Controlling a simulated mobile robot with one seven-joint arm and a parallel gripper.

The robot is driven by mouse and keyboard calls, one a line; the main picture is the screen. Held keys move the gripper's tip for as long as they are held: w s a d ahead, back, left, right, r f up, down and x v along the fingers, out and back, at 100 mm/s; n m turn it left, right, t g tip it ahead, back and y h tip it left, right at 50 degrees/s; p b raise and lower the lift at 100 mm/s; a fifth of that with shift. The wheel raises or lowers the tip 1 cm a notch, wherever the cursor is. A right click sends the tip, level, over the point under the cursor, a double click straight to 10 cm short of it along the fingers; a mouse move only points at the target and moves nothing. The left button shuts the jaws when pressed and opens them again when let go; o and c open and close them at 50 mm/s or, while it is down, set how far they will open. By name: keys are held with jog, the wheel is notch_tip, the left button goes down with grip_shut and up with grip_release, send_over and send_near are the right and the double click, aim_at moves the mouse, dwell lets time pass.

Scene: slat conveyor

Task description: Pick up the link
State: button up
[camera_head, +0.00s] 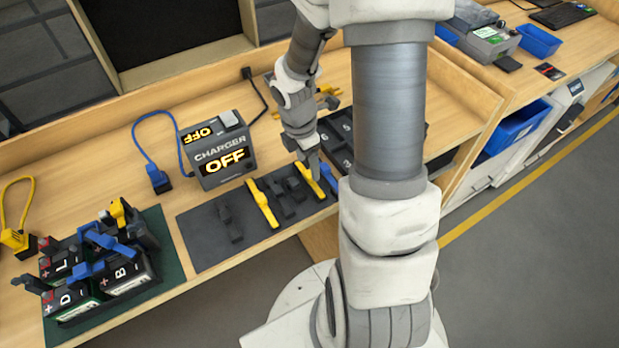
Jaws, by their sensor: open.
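The task does not say which piece is the link. Several small long pieces lie in a row on a dark mat (205,257): a black piece (230,223) at the left, a yellow piece (263,204), black pieces (284,199) in the middle, a second yellow piece (308,181), and a blue piece (329,178) at the right. My gripper (315,172) points down at the right part of the mat, close over the second yellow piece. It is open. Its fingertips are small here, and I cannot tell whether they touch that piece. My arm hides the mat's right end.
A charger box (216,150) reading OFF stands behind the mat. Lettered batteries with blue and yellow clips sit on a green mat (172,268) at left. A dark numbered tray (336,158) lies behind my gripper. Bare wood (100,165) is free at back left.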

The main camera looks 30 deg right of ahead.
aim_at(309, 174)
notch_tip(309, 174, down, 4)
jog(key=shift+d+r, duration=0.15)
jog(key=shift+r, duration=0.1)
grip_shut()
